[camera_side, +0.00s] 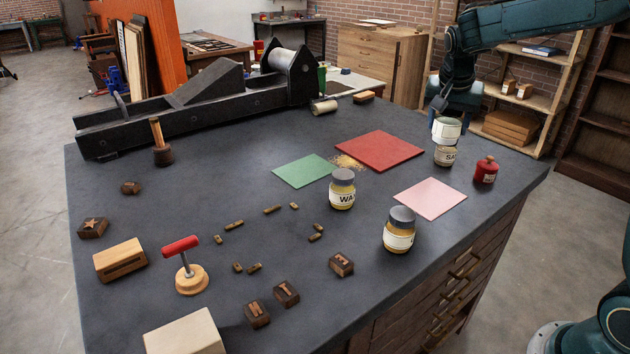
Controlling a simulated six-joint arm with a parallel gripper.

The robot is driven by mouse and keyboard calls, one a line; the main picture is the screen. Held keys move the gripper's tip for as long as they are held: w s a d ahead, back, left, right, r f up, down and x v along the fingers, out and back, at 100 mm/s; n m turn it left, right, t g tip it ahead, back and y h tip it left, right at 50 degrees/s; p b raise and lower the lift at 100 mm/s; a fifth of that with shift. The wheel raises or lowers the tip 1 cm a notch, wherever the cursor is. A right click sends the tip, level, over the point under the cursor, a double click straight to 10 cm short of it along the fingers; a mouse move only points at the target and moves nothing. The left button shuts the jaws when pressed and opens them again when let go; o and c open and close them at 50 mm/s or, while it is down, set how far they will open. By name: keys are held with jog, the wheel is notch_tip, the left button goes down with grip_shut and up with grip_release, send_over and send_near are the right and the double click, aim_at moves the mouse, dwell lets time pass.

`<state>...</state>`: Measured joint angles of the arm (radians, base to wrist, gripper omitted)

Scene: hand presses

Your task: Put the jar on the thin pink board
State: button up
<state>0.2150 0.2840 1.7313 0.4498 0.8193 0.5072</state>
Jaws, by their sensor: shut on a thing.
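My gripper (440,107) reaches down at the back right of the bench and is shut on a pale, whitish jar (447,129); its fingertips are small and partly hidden. The pale jar overlaps the top of a yellowish jar labelled "SA" (447,157); I cannot tell whether they touch. The thin pink board (430,198) lies flat and bare, in front of and a little left of these jars.
A grey-lidded jar (398,230) stands at the pink board's front left; another marked "WA" (342,189) is farther left. A small red pot (485,170) stands right of the "SA" jar. Red (379,151) and green (303,170) boards lie behind. A dark press (205,100) fills the back left.

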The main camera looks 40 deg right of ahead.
notch_tip(320, 180, down, 11)
jog(key=shift+f, duration=0.1)
dwell(0.3)
jog(key=shift+f, duration=2.1)
jog(key=shift+f, duration=0.2)
jog(key=o, duration=1.2)
jog(key=shift+o, duration=0.2)
jog(key=shift+r, duration=0.1)
jog(key=v, duration=1.2)
